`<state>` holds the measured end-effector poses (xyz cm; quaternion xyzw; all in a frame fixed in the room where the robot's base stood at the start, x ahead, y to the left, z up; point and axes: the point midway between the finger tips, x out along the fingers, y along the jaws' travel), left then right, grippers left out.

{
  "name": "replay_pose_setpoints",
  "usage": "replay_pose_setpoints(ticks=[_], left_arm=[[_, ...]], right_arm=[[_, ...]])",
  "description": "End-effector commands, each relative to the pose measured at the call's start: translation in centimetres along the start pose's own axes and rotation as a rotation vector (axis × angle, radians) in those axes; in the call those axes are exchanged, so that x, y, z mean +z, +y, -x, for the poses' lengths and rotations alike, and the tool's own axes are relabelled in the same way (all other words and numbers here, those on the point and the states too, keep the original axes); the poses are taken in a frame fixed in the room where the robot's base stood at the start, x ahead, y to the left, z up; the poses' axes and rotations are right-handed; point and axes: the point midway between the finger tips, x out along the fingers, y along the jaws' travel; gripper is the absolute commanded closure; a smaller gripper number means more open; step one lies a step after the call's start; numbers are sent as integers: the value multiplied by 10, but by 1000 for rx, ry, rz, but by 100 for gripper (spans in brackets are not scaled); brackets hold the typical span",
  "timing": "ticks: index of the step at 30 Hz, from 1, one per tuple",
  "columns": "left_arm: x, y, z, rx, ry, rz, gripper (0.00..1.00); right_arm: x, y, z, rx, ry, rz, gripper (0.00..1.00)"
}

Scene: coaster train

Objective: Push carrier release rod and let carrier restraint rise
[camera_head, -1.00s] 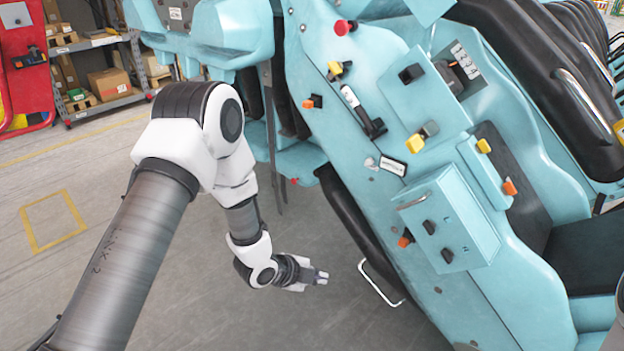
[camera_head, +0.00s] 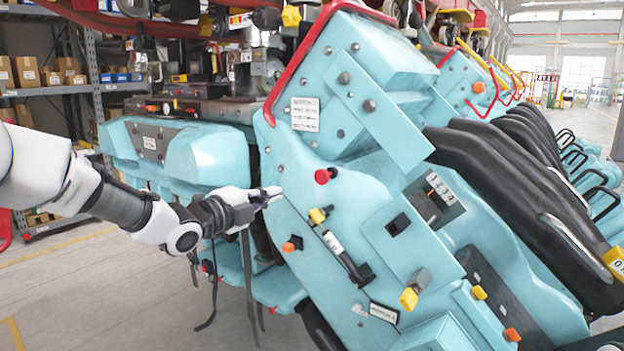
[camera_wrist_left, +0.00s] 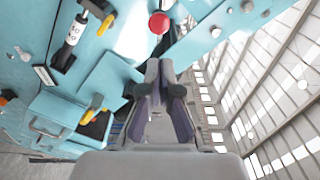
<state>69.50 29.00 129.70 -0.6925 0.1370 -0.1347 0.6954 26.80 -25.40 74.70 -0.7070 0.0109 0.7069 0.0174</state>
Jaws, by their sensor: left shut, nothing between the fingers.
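The teal carrier (camera_head: 300,145) fills the middle of the head view, tilted, with several coloured knobs on its side. A red knob (camera_head: 323,176), possibly the end of the release rod, sticks out of the side panel; a red knob also shows in the left wrist view (camera_wrist_left: 159,22). My left gripper (camera_head: 272,194) is shut and empty, its tips a little left of the red knob and apart from it in the picture. In the wrist view the fingers (camera_wrist_left: 160,75) point toward that knob. Black padded restraints (camera_head: 525,165) lie along the seats at right. My right gripper is out of view.
A yellow knob (camera_head: 318,215), an orange knob (camera_head: 291,245) and a black cylinder (camera_head: 345,258) stand out below the red knob. A red bar (camera_head: 296,62) edges the carrier top. Shelves (camera_head: 62,90) stand at left. Open floor (camera_head: 90,290) lies lower left.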

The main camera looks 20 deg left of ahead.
Motion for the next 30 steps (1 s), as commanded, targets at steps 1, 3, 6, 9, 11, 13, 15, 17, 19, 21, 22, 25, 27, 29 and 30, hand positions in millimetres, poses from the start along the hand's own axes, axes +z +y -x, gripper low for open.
replay_pose_setpoints(ticks=[1,3,6,9,11,13,15,17,19,21,22,25,27,29,30], left_arm=[[0,0,0,0,0,1,100],[0,0,-1,1,0,0,100],[0,-1,-6,1,-1,-1,100],[0,-2,-19,3,-1,-2,100],[0,-3,-31,4,0,-3,100],[0,-3,-46,4,1,-3,100],[0,-3,-61,5,1,-3,100],[0,-3,-75,4,0,-2,100],[0,-4,-90,4,1,-2,100],[-1,-3,-105,4,2,-2,100],[0,-4,-110,3,1,-1,100],[0,-3,-126,2,0,-1,100],[0,-2,-134,2,0,1,100],[0,-1,-138,1,0,1,100],[0,0,-140,2,0,1,100]], right_arm=[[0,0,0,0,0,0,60],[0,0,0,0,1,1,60],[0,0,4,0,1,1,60],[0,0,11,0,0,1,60],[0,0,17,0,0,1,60],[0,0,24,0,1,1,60],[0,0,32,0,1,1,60],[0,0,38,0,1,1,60],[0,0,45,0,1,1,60],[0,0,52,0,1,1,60],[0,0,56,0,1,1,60],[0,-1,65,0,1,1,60],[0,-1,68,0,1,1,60],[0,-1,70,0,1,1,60],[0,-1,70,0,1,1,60]])
